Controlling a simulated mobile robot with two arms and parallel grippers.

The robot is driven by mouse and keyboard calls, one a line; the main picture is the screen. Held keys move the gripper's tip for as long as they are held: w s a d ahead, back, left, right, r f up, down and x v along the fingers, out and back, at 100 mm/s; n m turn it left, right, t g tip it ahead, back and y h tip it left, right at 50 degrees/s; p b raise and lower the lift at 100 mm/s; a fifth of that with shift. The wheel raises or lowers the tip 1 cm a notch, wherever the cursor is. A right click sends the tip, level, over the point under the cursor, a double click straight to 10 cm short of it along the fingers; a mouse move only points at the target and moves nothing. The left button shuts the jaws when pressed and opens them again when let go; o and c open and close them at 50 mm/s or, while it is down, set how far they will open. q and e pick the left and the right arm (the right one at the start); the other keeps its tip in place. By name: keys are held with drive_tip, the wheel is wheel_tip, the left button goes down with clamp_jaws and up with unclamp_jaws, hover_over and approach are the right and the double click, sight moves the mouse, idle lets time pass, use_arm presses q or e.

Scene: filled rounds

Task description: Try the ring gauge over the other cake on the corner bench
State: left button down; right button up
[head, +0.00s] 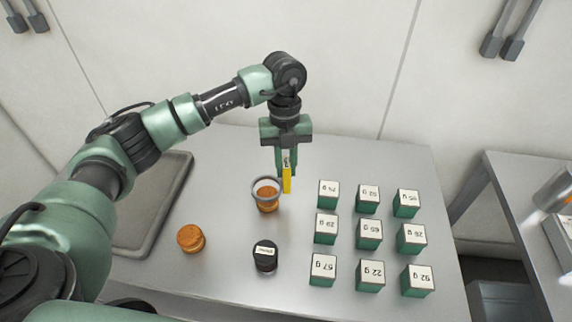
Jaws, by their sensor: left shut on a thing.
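My left gripper (286,172) points down over the bench and is shut on the yellow handle of the ring gauge (254,191). The gauge's grey ring lies level at the top of one orange-brown cake (268,206). The cake's top shows through the ring and its side shows below it. I cannot tell whether the ring is around the cake's upper edge or just above it. The other orange-brown cake (191,238) stands apart, to the left and nearer me. My right gripper is not in view.
A black labelled jar (265,256) stands in front of the gauged cake. Several green blocks with gram labels (368,234) stand in rows on the right. A grey tray (178,180) lies at the left. The bench (225,280) is bare between the cakes.

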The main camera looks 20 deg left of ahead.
sight(286, 182)
use_arm(q)
drive_tip(key=shift+f+b, duration=0.85)
drive_tip(key=shift+f, duration=0.4)
drive_tip(key=shift+f+b, duration=1.4)
drive_tip(key=shift+f, duration=0.6)
idle(1.3)
drive_tip(key=shift+r+p, duration=3.3)
drive_tip(key=shift+r, duration=1.65)
